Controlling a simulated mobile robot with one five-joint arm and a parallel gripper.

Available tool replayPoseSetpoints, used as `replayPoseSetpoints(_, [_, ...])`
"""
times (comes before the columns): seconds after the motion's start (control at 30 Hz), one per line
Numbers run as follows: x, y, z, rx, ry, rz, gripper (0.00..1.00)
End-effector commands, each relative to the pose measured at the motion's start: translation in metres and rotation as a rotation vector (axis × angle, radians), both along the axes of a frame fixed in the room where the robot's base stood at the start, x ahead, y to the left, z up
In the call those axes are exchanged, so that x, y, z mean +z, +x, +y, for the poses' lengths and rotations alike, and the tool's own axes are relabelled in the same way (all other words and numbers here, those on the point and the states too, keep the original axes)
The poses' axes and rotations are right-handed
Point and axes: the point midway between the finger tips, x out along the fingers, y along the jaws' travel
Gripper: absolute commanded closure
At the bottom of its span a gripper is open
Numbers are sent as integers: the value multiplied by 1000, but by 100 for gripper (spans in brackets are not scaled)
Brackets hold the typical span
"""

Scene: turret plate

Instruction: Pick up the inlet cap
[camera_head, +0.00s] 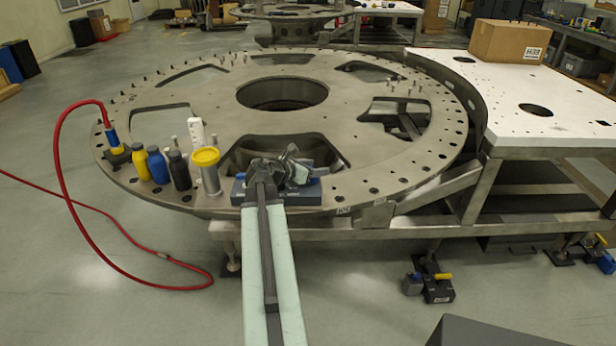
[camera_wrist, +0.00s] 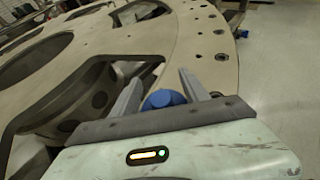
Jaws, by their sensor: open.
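My gripper (camera_head: 287,163) is over the near rim of the large round turret plate (camera_head: 214,92). In the wrist view, my gripper (camera_wrist: 158,80) is open, with its fingers apart. A round blue cap-like piece (camera_wrist: 163,98) shows between the fingers, its lower part hidden by the gripper body. I cannot tell whether the fingers touch it, or whether it is the inlet cap. In the head view, a blue-grey block (camera_head: 308,193) lies on the rim beneath the gripper, partly hidden by my arm. A metal cylinder with a yellow lid (camera_head: 206,157) stands just left of the gripper.
Yellow (camera_head: 140,162), blue (camera_head: 158,165) and black (camera_head: 180,171) bottles and a white bottle (camera_head: 197,133) crowd the rim on the left. A red hose (camera_head: 57,160) loops there. A white table (camera_head: 500,110) with a cardboard box (camera_head: 510,42) stands right. The plate has large openings.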

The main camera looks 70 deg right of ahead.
Motion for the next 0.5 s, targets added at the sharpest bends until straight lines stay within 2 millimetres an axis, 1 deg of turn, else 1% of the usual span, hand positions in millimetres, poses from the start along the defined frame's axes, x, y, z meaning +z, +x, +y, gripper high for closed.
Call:
replayPoseSetpoints(0.03, [0,0,0,0,0,0,50])
replayPoseSetpoints(0.07, [0,0,0,0,0,0,58])
replayPoseSetpoints(0.1, [0,0,0,0,0,0,69])
replayPoseSetpoints(0.17, [0,0,1,0,0,0,86])
replayPoseSetpoints(0.2, [0,1,1,1,1,-1,97])
replayPoseSetpoints(0.23, [0,1,1,1,0,-2,100])
replayPoseSetpoints(0.5, [-1,1,2,-1,4,-4,100])
